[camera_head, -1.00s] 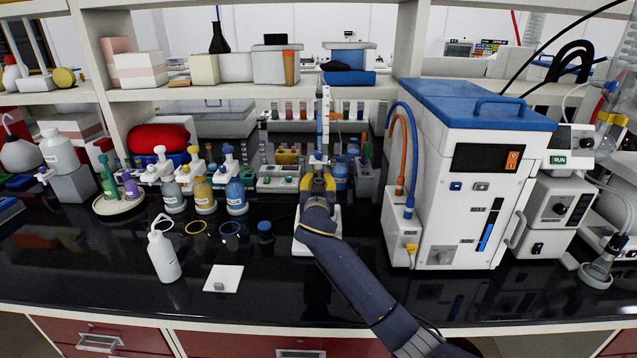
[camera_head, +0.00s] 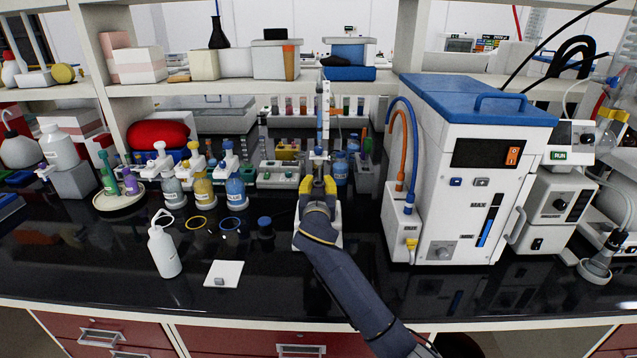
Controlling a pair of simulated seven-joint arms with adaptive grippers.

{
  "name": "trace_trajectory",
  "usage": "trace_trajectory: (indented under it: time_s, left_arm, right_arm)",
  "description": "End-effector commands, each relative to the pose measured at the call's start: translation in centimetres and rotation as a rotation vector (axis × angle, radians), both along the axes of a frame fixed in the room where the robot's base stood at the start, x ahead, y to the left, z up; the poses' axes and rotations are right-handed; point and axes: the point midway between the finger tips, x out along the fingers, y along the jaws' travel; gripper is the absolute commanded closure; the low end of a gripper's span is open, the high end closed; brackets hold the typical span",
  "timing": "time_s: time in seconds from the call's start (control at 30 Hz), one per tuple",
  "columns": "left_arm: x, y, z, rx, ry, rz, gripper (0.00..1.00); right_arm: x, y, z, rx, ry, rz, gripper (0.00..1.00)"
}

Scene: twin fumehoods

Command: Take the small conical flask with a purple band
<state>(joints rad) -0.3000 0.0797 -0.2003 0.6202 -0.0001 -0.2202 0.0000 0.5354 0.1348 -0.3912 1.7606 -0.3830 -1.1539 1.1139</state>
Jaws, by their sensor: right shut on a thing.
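My right gripper (camera_head: 319,183) is in the middle of the bench in the head view, seen from behind with its yellow-sided fingers pointing away from me. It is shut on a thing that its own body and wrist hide. It is in front of a tall thin upright burette-like piece (camera_head: 324,120) and over a white stand base (camera_head: 333,240). I cannot make out a small conical flask with a purple band; whether it is the held thing cannot be told. A dark conical flask (camera_head: 218,36) stands on the upper shelf. My left gripper is out of view.
A white wash bottle (camera_head: 164,250) and a white square plate (camera_head: 224,274) are at the front left. Several labelled bottles, including a blue one (camera_head: 236,193), stand behind them. A large blue-topped machine (camera_head: 465,180) blocks the right side.

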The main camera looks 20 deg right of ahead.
Motion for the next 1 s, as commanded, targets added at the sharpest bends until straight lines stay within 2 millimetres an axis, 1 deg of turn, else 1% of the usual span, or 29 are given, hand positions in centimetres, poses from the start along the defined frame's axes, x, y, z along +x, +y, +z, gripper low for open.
trace_trajectory:
  time_s: [1.0]
  left_arm:
    - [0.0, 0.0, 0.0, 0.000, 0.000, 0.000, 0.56]
  right_arm:
    - [-4.1, 1.2, 0.0, 0.001, 0.000, 0.000, 1.00]
